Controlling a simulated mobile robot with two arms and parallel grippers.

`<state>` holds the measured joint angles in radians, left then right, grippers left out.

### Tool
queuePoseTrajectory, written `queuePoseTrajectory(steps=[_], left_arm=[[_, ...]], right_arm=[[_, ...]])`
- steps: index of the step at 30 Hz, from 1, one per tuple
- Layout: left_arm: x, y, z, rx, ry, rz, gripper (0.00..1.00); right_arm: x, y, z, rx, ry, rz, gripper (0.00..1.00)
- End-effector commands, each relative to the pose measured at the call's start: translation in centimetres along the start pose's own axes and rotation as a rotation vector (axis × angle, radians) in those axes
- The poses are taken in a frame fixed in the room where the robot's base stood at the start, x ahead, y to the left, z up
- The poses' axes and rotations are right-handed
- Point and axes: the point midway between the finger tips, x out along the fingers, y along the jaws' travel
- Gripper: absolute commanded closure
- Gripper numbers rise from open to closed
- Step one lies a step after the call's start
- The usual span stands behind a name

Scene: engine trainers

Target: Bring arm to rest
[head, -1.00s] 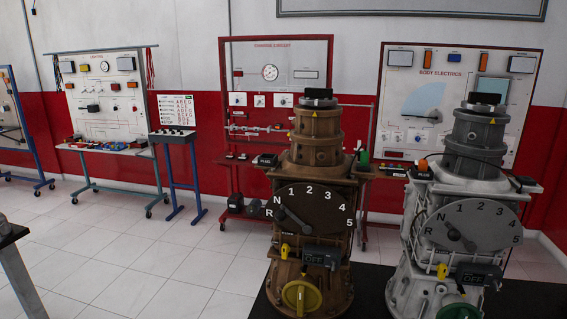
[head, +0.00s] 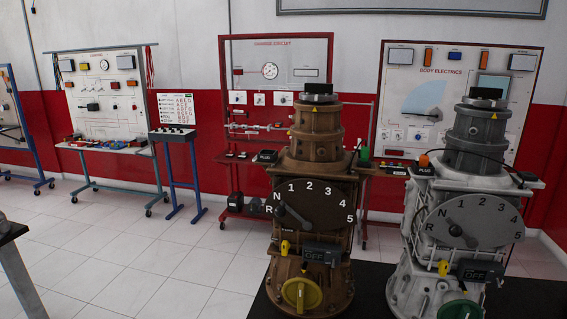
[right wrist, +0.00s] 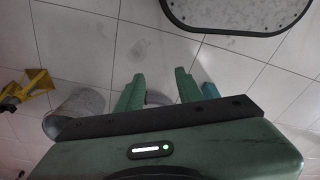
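My right gripper (right wrist: 158,92) shows in the right wrist view. Its two green fingers stand apart with nothing between them, above the white tiled floor. Neither of my grippers shows in the head view. The head view shows a brown engine trainer (head: 315,150) with a dial marked R, N and 1 to 5, a yellow-green knob (head: 302,294) and a small box reading OFF (head: 322,254). A grey engine trainer (head: 478,160) with a similar dial stands to its right.
Both trainers stand on a dark surface (head: 372,292). Behind them are a charge circuit board (head: 300,55), a body electrics board (head: 440,62) and a lighting board (head: 105,95). A blue stand (head: 180,165) is left of centre. The tiled floor (head: 130,255) at left is mostly clear.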

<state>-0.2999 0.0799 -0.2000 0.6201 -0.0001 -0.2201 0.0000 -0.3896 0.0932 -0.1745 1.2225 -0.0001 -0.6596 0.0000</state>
Motion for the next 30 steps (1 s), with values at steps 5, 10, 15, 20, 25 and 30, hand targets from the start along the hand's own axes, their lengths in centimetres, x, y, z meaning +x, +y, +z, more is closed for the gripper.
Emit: queuePoseTrajectory(steps=[5, 10, 15, 20, 25, 30], left_arm=[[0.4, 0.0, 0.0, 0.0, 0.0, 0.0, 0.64], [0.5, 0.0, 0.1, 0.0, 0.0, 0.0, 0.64], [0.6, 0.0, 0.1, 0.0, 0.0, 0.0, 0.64], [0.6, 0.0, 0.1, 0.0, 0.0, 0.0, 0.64], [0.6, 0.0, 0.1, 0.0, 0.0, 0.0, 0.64], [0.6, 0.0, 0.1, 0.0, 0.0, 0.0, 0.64]], right_arm=[[5.1, -0.3, 7.7, -0.009, -0.048, -0.003, 0.64], [6.7, -0.3, 12.3, -0.015, -0.067, -0.005, 0.64], [7.0, -0.3, 13.8, -0.017, -0.072, -0.005, 0.64], [7.0, -0.3, 13.8, -0.017, -0.072, -0.005, 0.64], [7.0, -0.3, 13.8, -0.017, -0.072, -0.005, 0.64], [7.0, -0.3, 13.8, -0.017, -0.072, -0.005, 0.64]])
